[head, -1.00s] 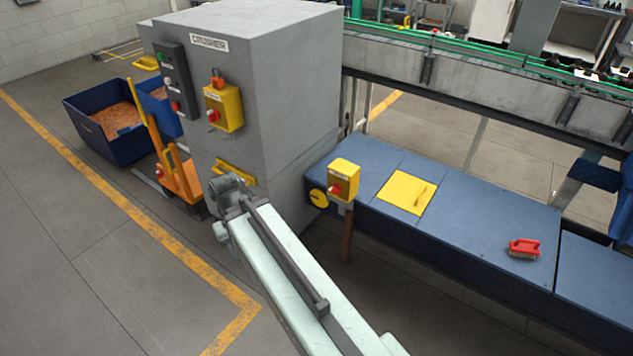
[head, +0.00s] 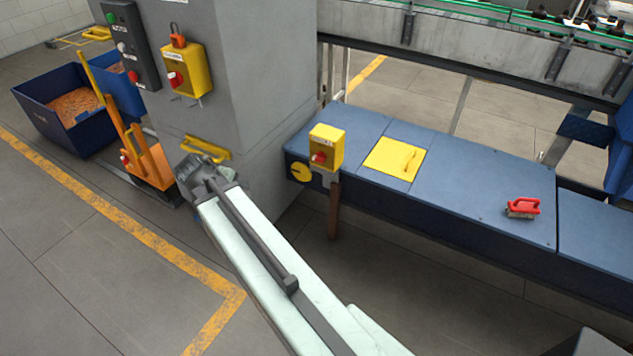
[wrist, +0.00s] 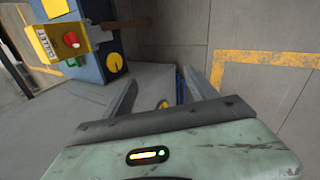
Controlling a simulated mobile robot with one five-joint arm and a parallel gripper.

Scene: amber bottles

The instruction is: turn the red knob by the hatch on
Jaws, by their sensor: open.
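The red knob (head: 319,158) is on the front of a yellow box (head: 328,143) at the near left end of the blue bench, left of the yellow hatch (head: 391,160). In the wrist view the knob (wrist: 71,39) and its box (wrist: 45,42) are at the upper left, turned on their side. In the head view my arm's end is left of the knob, and the fingers are hard to make out.
A second yellow box (head: 186,70) with a red knob is on the grey crusher (head: 263,90). A yellow disc (head: 299,172) is on the bench end beside a brown post (head: 333,212). A red brush (head: 523,207) lies on the bench (head: 470,190). Open floor lies in front.

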